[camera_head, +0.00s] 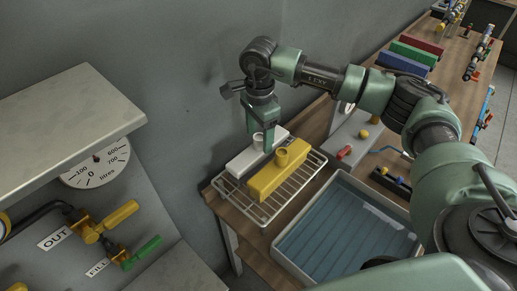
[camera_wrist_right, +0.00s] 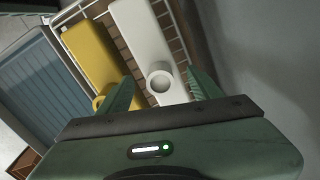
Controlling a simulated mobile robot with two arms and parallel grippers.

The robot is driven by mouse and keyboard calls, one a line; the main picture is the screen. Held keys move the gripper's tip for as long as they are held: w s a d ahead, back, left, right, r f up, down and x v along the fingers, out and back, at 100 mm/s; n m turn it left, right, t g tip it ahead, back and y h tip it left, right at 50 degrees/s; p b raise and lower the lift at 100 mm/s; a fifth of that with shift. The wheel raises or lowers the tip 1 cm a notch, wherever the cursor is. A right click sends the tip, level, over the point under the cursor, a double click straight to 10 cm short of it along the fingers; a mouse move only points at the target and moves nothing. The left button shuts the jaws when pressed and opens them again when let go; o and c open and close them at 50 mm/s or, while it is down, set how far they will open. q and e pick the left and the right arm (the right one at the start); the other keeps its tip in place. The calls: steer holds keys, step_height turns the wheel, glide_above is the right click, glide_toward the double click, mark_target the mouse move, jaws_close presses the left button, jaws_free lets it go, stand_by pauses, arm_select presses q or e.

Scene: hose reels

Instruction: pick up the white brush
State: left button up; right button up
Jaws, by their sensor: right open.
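The white brush (camera_head: 243,158) lies on a wire rack (camera_head: 256,213) beside a yellow brush (camera_head: 276,174). Each has a round stub on top. My right gripper (camera_head: 263,145) is above the stub end of the white brush, fingers pointing down. In the right wrist view the open fingers (camera_wrist_right: 162,90) stand on either side of the white brush's stub (camera_wrist_right: 159,81), with the yellow brush (camera_wrist_right: 92,52) close to the left finger. I cannot tell whether the fingers touch the white brush. My left gripper is not in view.
A grey tray of blue water (camera_head: 345,235) stands right of the rack on the wooden bench. A grey wall (camera_head: 190,60) rises close behind the rack. Left are a shelf (camera_head: 65,115) and a panel with a gauge and yellow and green valves.

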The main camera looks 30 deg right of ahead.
mark_target(260, 147)
steer(key=f, duration=0.1)
steer(key=f+p, duration=0.2)
steer(key=f, duration=0.1)
steer(key=shift+w+d, duration=0.1)
steer(key=shift+d, duration=0.15)
steer(key=shift+f, duration=0.45)
jaws_close()
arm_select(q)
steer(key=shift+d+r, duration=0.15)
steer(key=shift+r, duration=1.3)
